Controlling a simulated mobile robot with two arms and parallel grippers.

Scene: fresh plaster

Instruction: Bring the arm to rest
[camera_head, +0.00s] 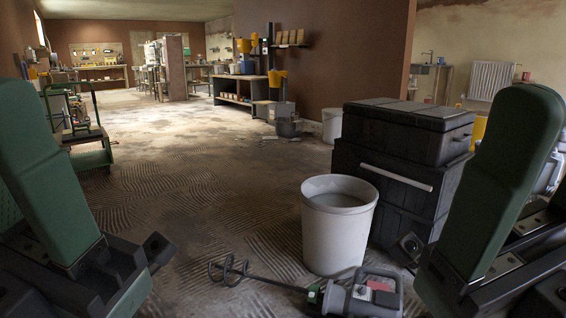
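My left gripper (42,170) is at the left edge, with a long green finger pointing up from a black base. A patterned green finger shows beside it at the frame edge, with a gap between. My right gripper (510,165) stands likewise at the right edge, its second finger mostly cut off by the frame. Both look open and hold nothing visible. Both are close to the camera, above the floor. The rest of the arms is out of view.
A white bucket (339,235) stands ahead, with a power mixer (375,293) on the floor before it. Black stacked tool boxes (385,185) stand behind the bucket, close to my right gripper. A green trolley (85,140) is at left. The middle floor is clear.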

